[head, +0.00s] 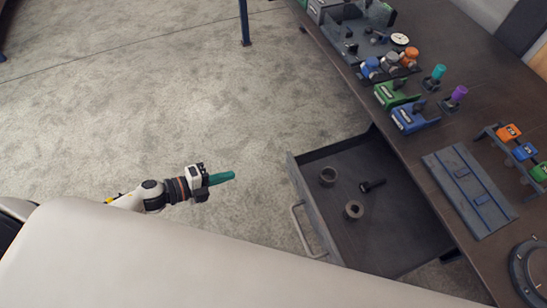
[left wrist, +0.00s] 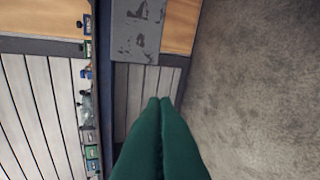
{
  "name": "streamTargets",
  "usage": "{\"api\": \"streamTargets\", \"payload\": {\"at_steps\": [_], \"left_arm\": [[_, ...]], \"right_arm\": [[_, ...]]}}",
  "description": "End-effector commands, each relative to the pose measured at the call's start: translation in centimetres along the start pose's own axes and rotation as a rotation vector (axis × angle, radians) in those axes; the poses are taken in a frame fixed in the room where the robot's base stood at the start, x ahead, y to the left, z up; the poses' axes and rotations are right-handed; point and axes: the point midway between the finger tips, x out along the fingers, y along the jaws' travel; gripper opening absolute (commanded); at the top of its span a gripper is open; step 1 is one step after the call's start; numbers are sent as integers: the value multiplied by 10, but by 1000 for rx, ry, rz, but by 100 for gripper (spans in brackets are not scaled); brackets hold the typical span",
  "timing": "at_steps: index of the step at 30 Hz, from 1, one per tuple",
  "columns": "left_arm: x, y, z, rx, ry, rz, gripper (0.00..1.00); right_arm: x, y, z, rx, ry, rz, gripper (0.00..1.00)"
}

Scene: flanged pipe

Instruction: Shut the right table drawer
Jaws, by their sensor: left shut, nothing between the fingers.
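The table drawer (head: 397,237) is pulled well out from under the dark table in the head view. Its bar handle (head: 306,238) is on the front face, toward the lower left. Two ring-shaped parts, one at the back (head: 328,177) and one nearer (head: 353,210), and a dark bolt (head: 372,185) lie inside. My left gripper (head: 232,176) is left of the drawer front, apart from it, with its teal fingers together and empty. The fingers also show in the left wrist view (left wrist: 159,101). My right gripper is not in view.
The dark table (head: 460,120) carries a grey plate (head: 468,190), several coloured fixtures and a dark flange (head: 530,272) at the right. The carpeted floor (head: 150,110) left of the drawer is clear. A pale surface fills the bottom left of the head view.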

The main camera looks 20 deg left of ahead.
Motion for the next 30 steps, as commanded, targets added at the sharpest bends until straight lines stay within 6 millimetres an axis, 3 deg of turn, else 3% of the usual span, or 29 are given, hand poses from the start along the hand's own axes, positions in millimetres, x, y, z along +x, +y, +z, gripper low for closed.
{"api": "streamTargets", "payload": {"at_steps": [3,8,13,21,30], "left_arm": [[-3,22,23,125,-108,15,0],[5,30,31,161,-137,23,0],[33,31,34,158,-133,25,0],[91,32,41,155,-132,25,0],[128,41,48,155,-133,22,0]], "right_arm": [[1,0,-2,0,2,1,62],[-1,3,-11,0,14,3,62],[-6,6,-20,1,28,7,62],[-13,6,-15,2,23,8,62],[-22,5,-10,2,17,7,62]]}}
